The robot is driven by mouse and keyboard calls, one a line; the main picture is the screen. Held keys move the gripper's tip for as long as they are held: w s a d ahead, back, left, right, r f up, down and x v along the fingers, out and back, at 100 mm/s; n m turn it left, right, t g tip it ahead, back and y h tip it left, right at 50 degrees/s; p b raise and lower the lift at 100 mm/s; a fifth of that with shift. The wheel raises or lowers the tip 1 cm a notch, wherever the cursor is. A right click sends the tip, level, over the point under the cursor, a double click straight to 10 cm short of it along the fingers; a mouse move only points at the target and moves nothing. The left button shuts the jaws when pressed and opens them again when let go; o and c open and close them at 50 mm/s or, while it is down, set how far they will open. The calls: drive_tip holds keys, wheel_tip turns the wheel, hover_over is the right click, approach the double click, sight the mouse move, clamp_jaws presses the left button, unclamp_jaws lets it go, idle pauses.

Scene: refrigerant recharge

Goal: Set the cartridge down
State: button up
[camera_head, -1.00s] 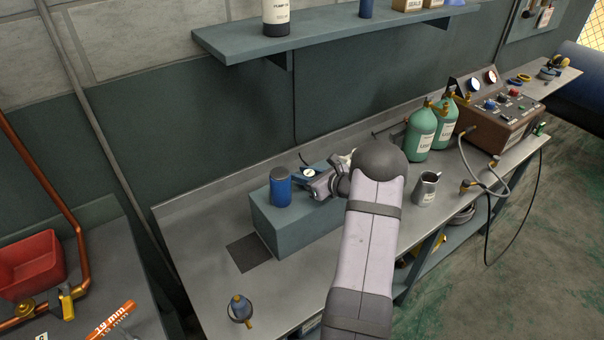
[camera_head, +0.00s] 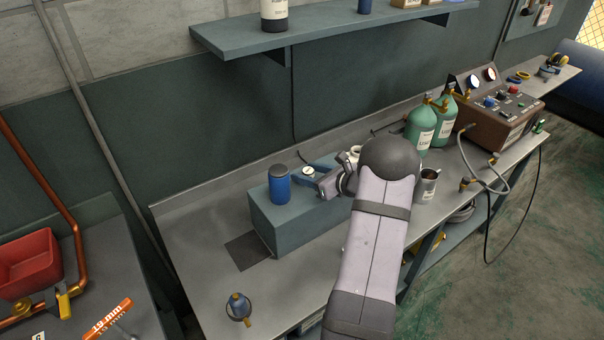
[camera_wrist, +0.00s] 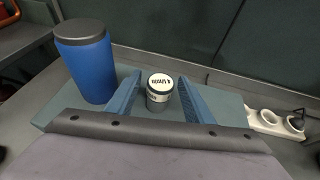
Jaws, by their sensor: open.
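My gripper (camera_wrist: 157,92) is open, with one blue finger on each side of the cartridge. A narrow gap shows between each finger and the cartridge in the wrist view.
A blue canister with a dark lid (camera_head: 279,185) stands on the block left of my gripper; it looms close in the wrist view (camera_wrist: 86,62). Green cylinders (camera_head: 421,127), a metal mug (camera_head: 427,185) and a gauge console (camera_head: 500,112) stand to the right. A shelf (camera_head: 330,35) hangs above.

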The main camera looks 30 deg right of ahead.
sight(313, 174)
drive_tip(key=b+v, duration=0.2)
drive_tip(key=v, duration=0.6)
drive_tip(key=shift+s, duration=0.1)
drive_tip(key=shift+s+r, duration=0.1)
drive_tip(key=shift+s, duration=0.2)
drive_tip(key=shift+o, duration=0.5)
drive_tip(key=shift+r, duration=0.1)
